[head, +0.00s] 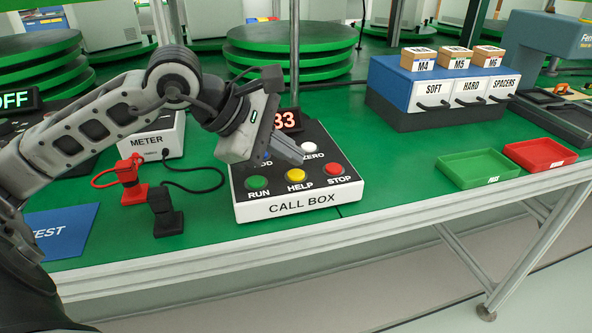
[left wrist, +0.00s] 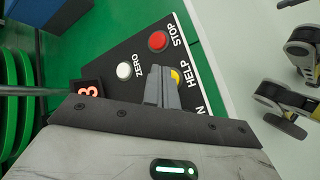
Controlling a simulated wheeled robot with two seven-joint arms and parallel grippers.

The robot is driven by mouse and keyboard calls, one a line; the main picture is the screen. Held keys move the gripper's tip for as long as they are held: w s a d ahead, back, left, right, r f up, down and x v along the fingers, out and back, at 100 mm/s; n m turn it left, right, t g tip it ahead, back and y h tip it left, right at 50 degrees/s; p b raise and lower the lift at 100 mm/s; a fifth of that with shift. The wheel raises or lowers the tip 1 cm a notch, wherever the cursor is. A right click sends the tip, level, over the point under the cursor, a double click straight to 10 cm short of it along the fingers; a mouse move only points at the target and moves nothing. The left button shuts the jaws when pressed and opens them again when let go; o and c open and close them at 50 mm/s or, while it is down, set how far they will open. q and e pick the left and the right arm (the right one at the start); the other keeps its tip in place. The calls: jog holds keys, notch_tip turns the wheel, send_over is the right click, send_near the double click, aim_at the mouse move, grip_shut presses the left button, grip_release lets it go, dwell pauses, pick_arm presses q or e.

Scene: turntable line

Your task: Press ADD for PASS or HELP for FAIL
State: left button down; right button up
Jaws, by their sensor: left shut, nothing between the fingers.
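The call box (head: 300,205) stands near the table's front edge. Its front row has a green RUN button (head: 257,182), a yellow HELP button (head: 296,175) and a red STOP button (head: 335,170). A white ZERO button (head: 310,147) is behind them. A red display at the back reads 33. My left gripper (head: 297,157) is shut and empty, its fingertips over the box by HELP. In the left wrist view, the fingers partly cover HELP (left wrist: 175,76); I cannot tell whether they touch it.
A green PASS tray (head: 478,184) and a red tray (head: 540,154) lie to the right. A blue rack labelled SOFT, HARD, SPACERS (head: 385,93) stands behind. A meter (head: 150,140), red and black probes (head: 166,214) and a blue TEST mat (head: 62,232) are left.

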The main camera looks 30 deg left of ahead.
aim_at(289, 174)
pick_arm(q)
jog(key=shift+r+p, duration=1.65)
jog(key=shift+r, duration=0.75)
